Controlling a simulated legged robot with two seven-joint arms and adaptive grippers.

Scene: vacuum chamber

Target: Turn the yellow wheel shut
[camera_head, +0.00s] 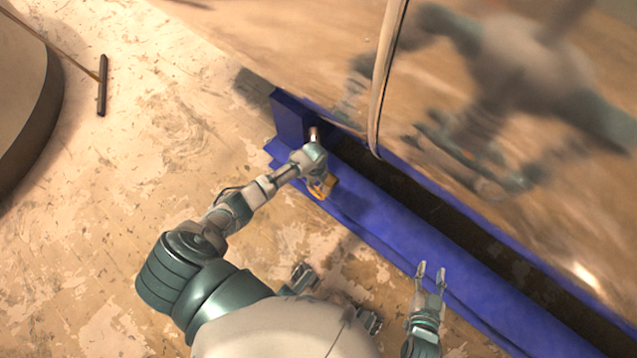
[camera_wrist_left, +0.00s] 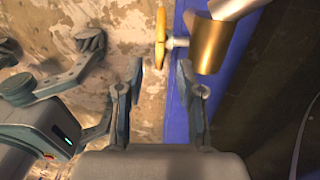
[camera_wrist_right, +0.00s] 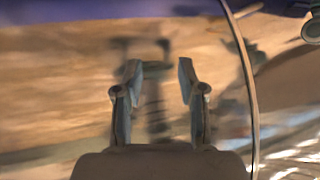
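The yellow wheel (camera_head: 324,187) shows beside the end of my left arm, close to the blue beam, partly hidden by the arm. In the left wrist view the wheel (camera_wrist_left: 160,38) is seen nearly edge-on, joined by a short stem to a brass valve body (camera_wrist_left: 211,46). My left gripper (camera_wrist_left: 160,70) is open, with the wheel just beyond its fingertips and nothing visibly held. In the head view the fingers of my left gripper are hard to make out. My right gripper (camera_head: 431,268) is open and empty over the blue beam, well to the right of the wheel.
The blue beam (camera_head: 390,222) runs diagonally along the base of the large shiny metal chamber (camera_head: 500,110), which reflects my body. A pipe (camera_head: 380,85) or rim curves down its face. Worn floor (camera_head: 130,140) lies open to the left, with a dark handle-like bar (camera_head: 102,85).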

